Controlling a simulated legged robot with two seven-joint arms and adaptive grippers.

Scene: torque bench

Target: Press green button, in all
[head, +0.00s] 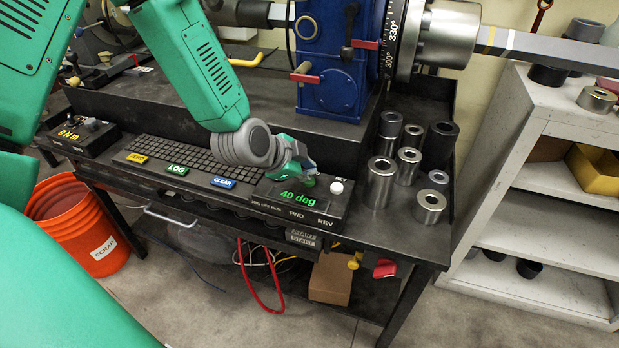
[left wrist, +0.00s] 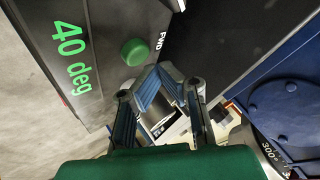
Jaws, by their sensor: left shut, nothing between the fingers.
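The green button (head: 309,181) is a small round knob on top of a black control box (head: 325,207) at the bench's front edge. The box display reads "40 deg", with FWD and REV labels beside it. In the left wrist view the button (left wrist: 135,52) lies just beyond the closed fingertips, beside the FWD label; I cannot tell whether they touch. My left gripper (head: 303,165) is shut and empty, over the box, and partly hides its top. It also shows in the left wrist view (left wrist: 155,82). My right gripper is not in view.
A white knob (head: 336,187) stands on the same box. A keyboard (head: 195,158) with yellow, green LOG and blue CLEAR keys is to the left. Several metal sockets (head: 380,182) stand to the right. The blue machine (head: 335,55) rises behind. An orange scrap bucket (head: 90,225) is on the floor.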

